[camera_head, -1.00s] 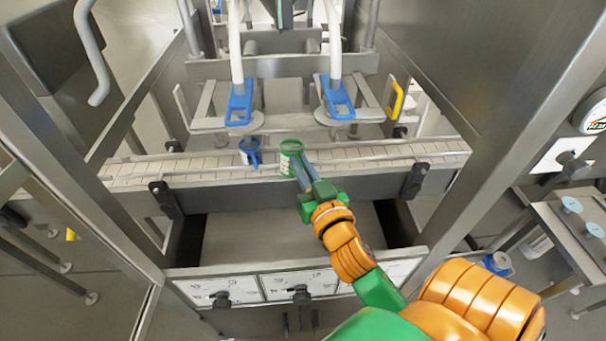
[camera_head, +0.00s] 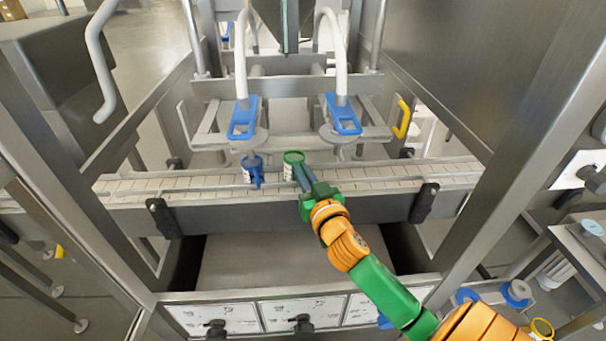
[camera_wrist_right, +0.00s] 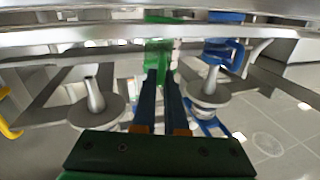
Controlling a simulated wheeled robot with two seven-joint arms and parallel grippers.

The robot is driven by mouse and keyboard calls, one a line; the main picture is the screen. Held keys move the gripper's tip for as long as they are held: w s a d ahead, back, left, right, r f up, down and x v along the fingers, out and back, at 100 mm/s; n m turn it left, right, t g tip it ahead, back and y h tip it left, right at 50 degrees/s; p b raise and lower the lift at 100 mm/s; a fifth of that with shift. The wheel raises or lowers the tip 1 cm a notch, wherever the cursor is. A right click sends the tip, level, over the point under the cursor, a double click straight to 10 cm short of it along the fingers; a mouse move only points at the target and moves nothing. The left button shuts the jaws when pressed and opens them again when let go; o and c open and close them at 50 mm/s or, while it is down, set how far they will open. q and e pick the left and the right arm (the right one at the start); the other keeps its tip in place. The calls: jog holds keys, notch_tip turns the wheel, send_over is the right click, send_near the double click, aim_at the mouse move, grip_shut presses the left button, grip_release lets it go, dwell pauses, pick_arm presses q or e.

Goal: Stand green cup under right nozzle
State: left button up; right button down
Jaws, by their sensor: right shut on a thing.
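The green cup (camera_head: 291,157) with a white body is at the conveyor, between the two nozzles and left of the right nozzle (camera_head: 342,116). My right gripper (camera_head: 300,176) is shut on it from the front right. The cup looks about upright; whether its base touches the belt cannot be told. In the right wrist view the green cup (camera_wrist_right: 158,48) shows beyond my gripper's blue fingers (camera_wrist_right: 160,85), partly hidden by a rail. My left gripper is out of view.
A blue cup (camera_head: 251,163) stands on the conveyor (camera_head: 390,177) close left of the green cup, below the left nozzle (camera_head: 243,118). A metal rail runs along the belt. The belt right of the green cup is clear. Frame posts flank both sides.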

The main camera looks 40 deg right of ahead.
jog(key=shift+s+d+f+p, duration=0.15)
jog(key=shift+d+f+p, duration=0.1)
jog(key=shift+d+p, duration=0.05)
jog(key=shift+s+d+p, duration=0.25)
jog(key=shift+s+d, duration=0.55)
jog(key=shift+d, duration=0.55)
jog(key=shift+s+d+p, duration=0.25)
jog(key=shift+s+d, duration=0.6)
jog(key=shift+d, duration=0.45)
jog(key=shift+s+d+p, duration=0.25)
jog(key=shift+s+d, duration=0.55)
jog(key=shift+d, duration=0.55)
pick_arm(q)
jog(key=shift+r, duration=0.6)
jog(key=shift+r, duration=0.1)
pick_arm(e)
jog(key=shift+s+d+f, duration=0.1)
jog(key=shift+d+f, duration=0.05)
jog(key=shift+d, duration=0.05)
jog(key=c, duration=0.9)
grip_release()
